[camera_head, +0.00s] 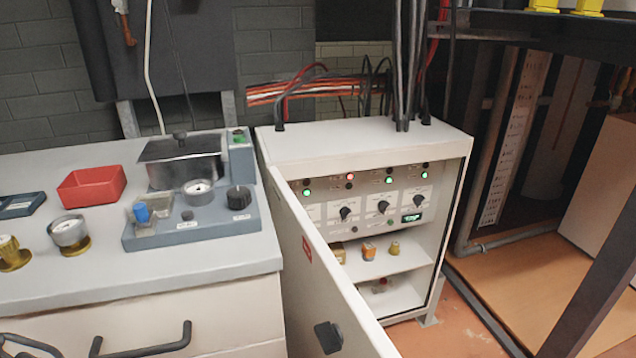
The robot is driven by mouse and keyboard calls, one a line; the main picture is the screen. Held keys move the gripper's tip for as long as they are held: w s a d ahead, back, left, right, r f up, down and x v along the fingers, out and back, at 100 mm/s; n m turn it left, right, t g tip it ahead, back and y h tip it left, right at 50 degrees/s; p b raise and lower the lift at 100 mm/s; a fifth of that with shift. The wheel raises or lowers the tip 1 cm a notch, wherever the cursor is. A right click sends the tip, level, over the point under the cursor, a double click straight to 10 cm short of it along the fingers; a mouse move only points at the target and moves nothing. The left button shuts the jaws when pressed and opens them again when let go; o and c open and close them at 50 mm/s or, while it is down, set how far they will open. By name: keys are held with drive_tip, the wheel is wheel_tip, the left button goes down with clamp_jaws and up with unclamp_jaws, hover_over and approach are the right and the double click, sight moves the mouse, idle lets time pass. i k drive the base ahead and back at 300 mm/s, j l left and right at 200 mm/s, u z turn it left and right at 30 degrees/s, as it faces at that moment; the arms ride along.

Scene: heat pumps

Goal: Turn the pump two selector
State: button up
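The open grey control cabinet (365,140) stands right of centre, with a white panel inside. Black selector knobs show on it: a left one (346,213), a middle one (383,207) and a right one (419,201). Another label plate (313,212) at the left is partly hidden by the cabinet door. The labels are too small to read, so I cannot tell which selector is pump two. Green and red lamps (388,181) sit above the knobs. My gripper cannot be made out; dark curved shapes at the lower left corner are unclear.
The cabinet door (315,270) stands open towards me, with a black latch. A small green display (411,217) is on the panel. Small parts (368,251) sit on the shelf below. A grey bench (200,268) with gauges and a red tray (91,187) is left.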

sight(344, 212)
drive_tip(key=k+l+u, duration=0.2)
drive_tip(key=k+l, duration=0.4)
drive_tip(key=l, duration=0.15)
drive_tip(key=l+u, duration=0.2)
drive_tip(key=l, duration=0.95)
drive_tip(key=l+u, duration=0.1)
drive_tip(key=l, duration=0.5)
drive_tip(key=i+j, duration=0.45)
drive_tip(key=i, duration=0.35)
